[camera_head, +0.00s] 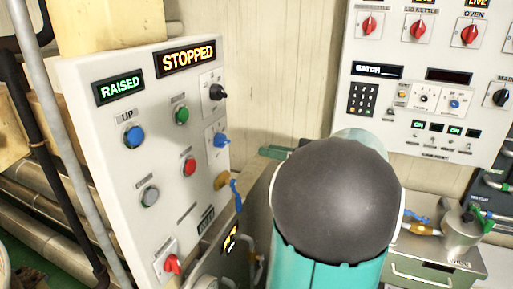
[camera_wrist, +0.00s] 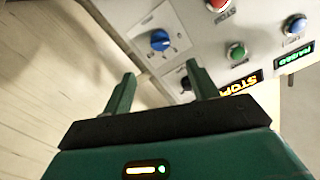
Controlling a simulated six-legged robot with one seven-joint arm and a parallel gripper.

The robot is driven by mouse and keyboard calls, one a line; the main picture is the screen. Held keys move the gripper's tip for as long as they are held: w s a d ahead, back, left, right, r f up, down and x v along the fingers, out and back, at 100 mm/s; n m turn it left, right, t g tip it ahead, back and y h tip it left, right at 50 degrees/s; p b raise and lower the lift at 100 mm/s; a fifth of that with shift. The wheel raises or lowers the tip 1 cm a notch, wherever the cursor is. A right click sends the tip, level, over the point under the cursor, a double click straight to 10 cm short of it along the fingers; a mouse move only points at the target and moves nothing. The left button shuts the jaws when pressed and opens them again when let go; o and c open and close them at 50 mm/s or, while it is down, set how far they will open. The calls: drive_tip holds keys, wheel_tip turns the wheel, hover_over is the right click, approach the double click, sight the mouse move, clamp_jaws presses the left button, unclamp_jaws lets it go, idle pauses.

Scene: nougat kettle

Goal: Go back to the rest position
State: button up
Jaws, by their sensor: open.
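My gripper (camera_wrist: 160,71) shows in the wrist view with its two green fingers apart and nothing between them. Its fingertips point towards the white control panel (camera_wrist: 285,8), which appears turned over there. A blue knob (camera_wrist: 160,40) lies just beyond the fingertips, and a black knob (camera_wrist: 185,83) shows beside the right finger. I cannot tell whether that finger touches it. In the head view my teal and dark arm (camera_head: 335,200) fills the lower middle and hides the gripper.
In the head view the control panel (camera_head: 105,130) at left reads RAISED (camera_head: 119,88) and STOPPED (camera_head: 186,57). A second panel (camera_head: 390,50) with red knobs hangs at right. A metal pot (camera_head: 460,228) stands at lower right. Pipes run at far left.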

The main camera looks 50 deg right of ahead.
drive_tip(key=shift+s+d, duration=0.15)
drive_tip(key=shift+s, duration=0.3)
drive_tip(key=w+a+f+g+y, duration=0.15)
drive_tip(key=a+g, duration=0.25)
drive_tip(key=a, duration=0.7)
drive_tip(key=w+a+f+g+y, duration=0.1)
drive_tip(key=w+a+f+g, duration=0.3)
drive_tip(key=a, duration=0.7)
drive_tip(key=s+a+f+g+h, duration=0.1)
drive_tip(key=s+a+f+h, duration=0.1)
drive_tip(key=s+a+h, duration=0.2)
drive_tip(key=s+a+f+g+h, duration=0.2)
drive_tip(key=s+a+h, duration=0.2)
drive_tip(key=a, duration=0.5)
drive_tip(key=shift+s+a+f+h, duration=0.3)
drive_tip(key=shift+s+a+h, duration=0.1)
drive_tip(key=shift+s, duration=0.35)
drive_tip(key=shift+s+d, duration=0.1)
drive_tip(key=shift+s, duration=0.05)
